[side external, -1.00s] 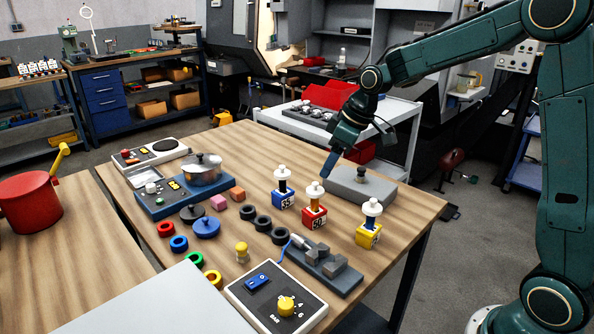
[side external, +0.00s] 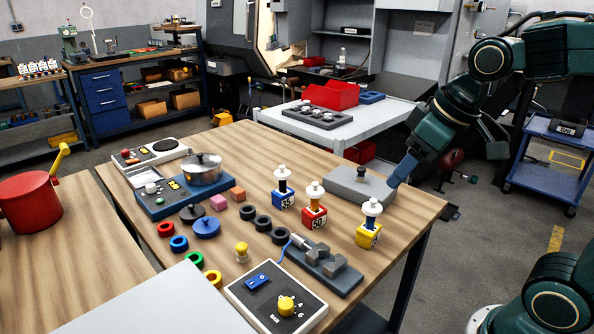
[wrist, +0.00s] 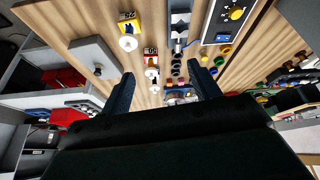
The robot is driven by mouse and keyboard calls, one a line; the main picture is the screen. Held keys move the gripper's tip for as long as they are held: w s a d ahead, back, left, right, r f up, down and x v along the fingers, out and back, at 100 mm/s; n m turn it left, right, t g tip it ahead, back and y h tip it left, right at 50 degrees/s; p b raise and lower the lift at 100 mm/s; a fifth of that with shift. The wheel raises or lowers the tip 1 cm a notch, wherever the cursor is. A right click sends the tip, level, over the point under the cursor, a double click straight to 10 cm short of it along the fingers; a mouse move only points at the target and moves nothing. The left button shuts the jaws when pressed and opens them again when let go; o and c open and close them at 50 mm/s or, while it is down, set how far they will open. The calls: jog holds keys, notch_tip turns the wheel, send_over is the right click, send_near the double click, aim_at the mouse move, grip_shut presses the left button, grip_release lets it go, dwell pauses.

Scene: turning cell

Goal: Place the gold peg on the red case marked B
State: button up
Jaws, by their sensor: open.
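A small gold-yellow peg (side external: 242,252) with a round head stands upright on the wooden table, left of the grey clamp fixture. A red block-like case (side external: 314,218) stands between a blue one (side external: 284,200) and a yellow one (side external: 368,237). Its label seems to read 50, and I cannot make out a B. A post with a white top rises from each. My gripper (side external: 394,184) is at the table's right edge, beside the grey block, away from the peg. In the wrist view my gripper (wrist: 161,72) is open and empty, with the red case (wrist: 150,53) ahead.
A grey block with a knob (side external: 360,186) lies close to my gripper. Black rings (side external: 263,223), a pot (side external: 202,170), coloured rings and a dial box (side external: 275,303) crowd the table. A white cart (side external: 375,121) with a red bin (side external: 332,95) stands behind.

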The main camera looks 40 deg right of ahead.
jog(key=s+f+m, duration=0.1)
jog(key=s, duration=0.7)
jog(key=shift+s+f+m+t, duration=0.25)
jog(key=shift+s+m+t, duration=0.05)
jog(key=shift+s+m, duration=0.1)
jog(key=shift+a, duration=0.1)
dwell(0.7)
